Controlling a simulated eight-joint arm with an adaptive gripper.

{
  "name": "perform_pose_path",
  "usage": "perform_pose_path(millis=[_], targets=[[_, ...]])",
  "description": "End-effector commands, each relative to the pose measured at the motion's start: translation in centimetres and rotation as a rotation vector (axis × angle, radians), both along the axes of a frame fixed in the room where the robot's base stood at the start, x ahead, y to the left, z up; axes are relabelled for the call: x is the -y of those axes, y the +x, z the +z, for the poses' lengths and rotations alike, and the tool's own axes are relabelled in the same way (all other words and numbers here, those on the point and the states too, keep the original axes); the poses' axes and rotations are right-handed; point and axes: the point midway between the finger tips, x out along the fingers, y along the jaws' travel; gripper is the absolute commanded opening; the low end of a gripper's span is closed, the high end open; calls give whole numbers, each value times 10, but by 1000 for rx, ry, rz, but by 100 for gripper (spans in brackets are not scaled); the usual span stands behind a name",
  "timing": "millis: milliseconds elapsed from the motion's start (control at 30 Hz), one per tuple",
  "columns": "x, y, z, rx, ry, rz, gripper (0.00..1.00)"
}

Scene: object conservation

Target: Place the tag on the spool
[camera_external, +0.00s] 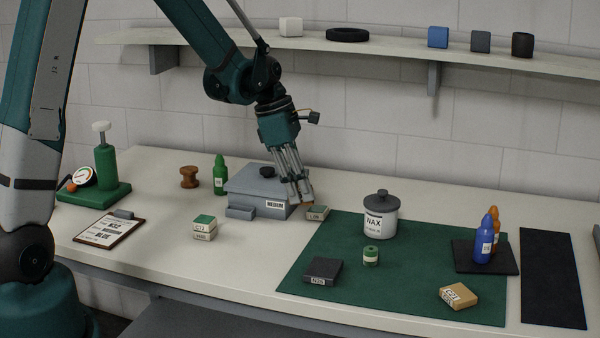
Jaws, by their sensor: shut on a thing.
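My gripper (302,202) points down at the right side of the grey box, its fingers close together. It is shut on a small orange-brown piece, mostly hidden by the fingertips; I cannot tell if this is the tag. A brown wooden spool (189,177) stands upright at the back left, well away from my gripper. Its top looks bare.
The grey box (262,187) with a black knob stands between the spool and my gripper. A green bottle (219,175) is close right of the spool. Stacked blocks (204,228) and a clipboard (108,230) lie in front. A wax jar (380,216) stands on the green mat (410,291).

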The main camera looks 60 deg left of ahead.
Motion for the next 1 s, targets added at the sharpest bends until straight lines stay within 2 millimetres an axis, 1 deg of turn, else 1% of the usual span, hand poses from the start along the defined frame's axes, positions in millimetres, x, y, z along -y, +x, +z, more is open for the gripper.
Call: perform_pose_path(millis=[367, 467, 567, 667, 767, 967, 1000], targets=[[-3, 0, 0, 0, 0, 4, 1], [-9, 0, 1, -2, 1, 14, 1], [-22, 0, 3, -3, 2, 31, 1], [-41, 0, 6, -6, 4, 59, 1], [-67, -1, 9, -10, 7, 94, 1], [-128, -8, 17, -18, 11, 180, 1], [-141, -10, 18, -20, 12, 199, 1]])
